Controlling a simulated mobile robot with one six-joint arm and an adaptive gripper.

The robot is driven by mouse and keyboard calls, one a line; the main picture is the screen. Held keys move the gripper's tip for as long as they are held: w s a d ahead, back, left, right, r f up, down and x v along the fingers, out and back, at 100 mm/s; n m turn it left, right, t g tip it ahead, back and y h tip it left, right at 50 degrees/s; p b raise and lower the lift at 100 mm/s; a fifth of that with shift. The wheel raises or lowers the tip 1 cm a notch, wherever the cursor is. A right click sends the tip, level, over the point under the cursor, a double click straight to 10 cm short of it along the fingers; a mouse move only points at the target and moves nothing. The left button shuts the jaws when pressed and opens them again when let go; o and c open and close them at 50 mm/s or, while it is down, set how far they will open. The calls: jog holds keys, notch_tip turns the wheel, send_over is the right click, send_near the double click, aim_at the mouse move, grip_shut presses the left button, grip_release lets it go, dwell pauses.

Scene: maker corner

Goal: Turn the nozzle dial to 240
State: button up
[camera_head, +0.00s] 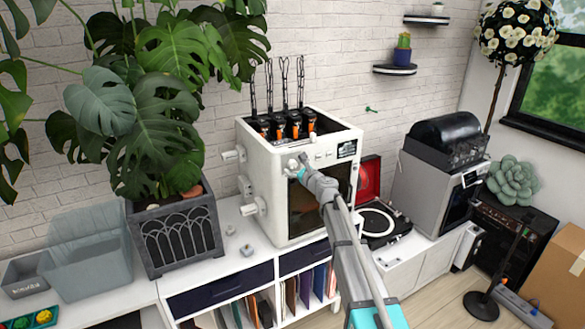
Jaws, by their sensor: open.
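The white machine (267,190) with an orange-and-black mechanism on top stands on the white cabinet. A small pale round knob (292,163), which looks like the nozzle dial, is at the upper left of its front face. Its markings and pointer are too small to read. My gripper (297,168) is open at this knob and partly covers it. I cannot tell whether the fingers touch it. A small dark display (347,150) is at the upper right of the front. My arm comes from the lower right and hides part of the dark front window (303,205).
A large plant in a dark planter (178,232) stands left of the machine, with a clear bin (88,262) farther left. A turntable (380,222) and a grey machine (425,195) stand to the right. White knobs (232,155) stick out of the machine's left side.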

jog(key=v, duration=1.1)
jog(key=shift+s+d, duration=0.2)
jog(key=shift+s, duration=0.1)
jog(key=shift+f, duration=0.1)
jog(key=s+d+f+n+g+h, duration=0.2)
jog(key=s+f+n+g, duration=0.2)
jog(key=s+f+n, duration=0.3)
jog(key=s+d+f+n+g+h, duration=0.1)
jog(key=s+d+f+n+g, duration=0.3)
jog(key=s+n, duration=0.55)
jog(key=s+d+f+n+g+h, duration=0.3)
jog(key=s+d+n+h, duration=0.1)
jog(key=s+d, duration=0.2)
jog(key=s+d+f+n+g+h, duration=0.3)
jog(key=s+d, duration=0.3)
jog(key=s, duration=0.3)
jog(key=shift+d+f+n+h, duration=0.3)
jog(key=shift+f+n+h, duration=0.15)
jog(key=shift+f, duration=0.25)
